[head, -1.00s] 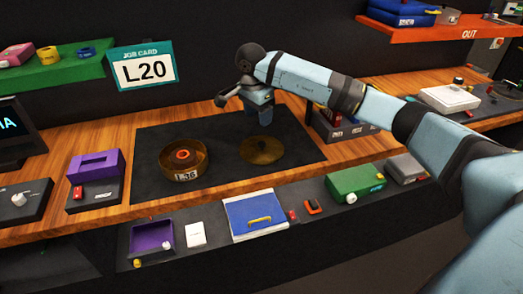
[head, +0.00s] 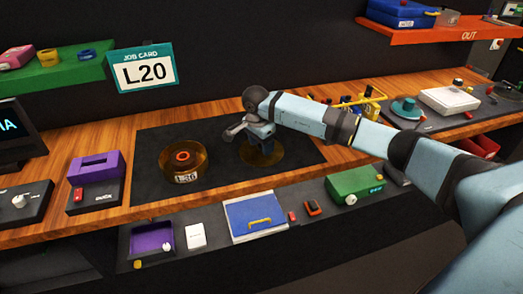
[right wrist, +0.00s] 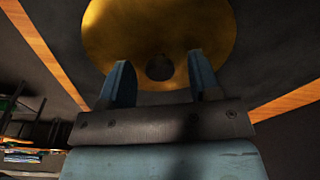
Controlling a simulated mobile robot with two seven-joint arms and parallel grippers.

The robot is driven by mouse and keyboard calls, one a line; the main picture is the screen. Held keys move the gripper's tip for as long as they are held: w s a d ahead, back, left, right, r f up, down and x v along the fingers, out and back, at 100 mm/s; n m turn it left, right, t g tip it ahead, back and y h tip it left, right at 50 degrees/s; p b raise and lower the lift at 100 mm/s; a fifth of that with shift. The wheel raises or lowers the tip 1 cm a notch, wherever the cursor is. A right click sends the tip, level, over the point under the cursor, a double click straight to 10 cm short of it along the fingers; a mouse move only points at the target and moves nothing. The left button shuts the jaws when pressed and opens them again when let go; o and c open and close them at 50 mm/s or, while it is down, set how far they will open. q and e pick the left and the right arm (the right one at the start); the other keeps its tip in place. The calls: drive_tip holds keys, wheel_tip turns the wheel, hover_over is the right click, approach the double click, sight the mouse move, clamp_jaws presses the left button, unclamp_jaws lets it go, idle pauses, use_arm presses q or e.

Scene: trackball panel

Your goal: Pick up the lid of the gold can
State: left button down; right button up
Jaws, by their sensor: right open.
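The gold can (head: 184,163) stands open on the dark mat, with an orange-red ring inside and a label on its front. Its lid, a flat gold disc (head: 264,160), lies on the mat to the right of the can. My right gripper (head: 262,143) is over the lid, pointing down, and hides part of it. In the right wrist view the lid (right wrist: 125,30) fills the top middle. Its dark knob (right wrist: 160,67) shows between the two open fingers (right wrist: 162,75), with a gap on each side. My left gripper is out of view.
A purple box (head: 96,167) stands left of the dark mat (head: 150,140). A front ledge holds a purple tray (head: 152,238), a blue panel (head: 256,216) and a green box (head: 354,184). A job card (head: 143,69) reading L20 stands behind.

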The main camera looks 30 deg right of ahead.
drive_tip(key=c, duration=1)
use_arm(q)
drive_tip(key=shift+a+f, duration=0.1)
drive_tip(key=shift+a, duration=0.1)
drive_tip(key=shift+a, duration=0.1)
